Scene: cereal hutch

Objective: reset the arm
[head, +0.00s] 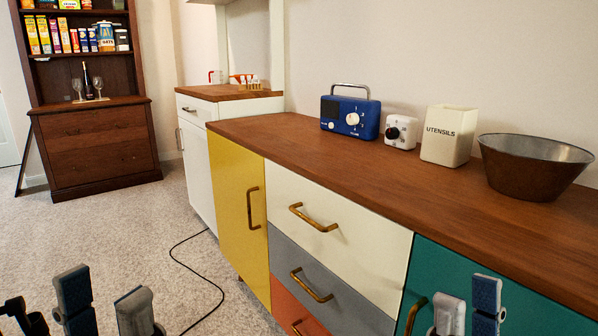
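My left gripper (105,302) shows at the bottom left of the head view, above the carpet. Its two grey fingertips are apart with nothing between them. My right gripper (469,308) shows at the bottom right, in front of the teal cabinet door. Its two fingertips stand apart with a narrow gap, and I see nothing held. The lower parts of both grippers are cut off by the picture's edge.
A long sideboard (270,130) fills the right side. On it stand a blue radio (350,115), a small white cube device (402,131), a utensils holder (449,136) and a metal bowl (534,166). A hutch (98,147) stands at the back left. A cable (200,275) crosses the open carpet.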

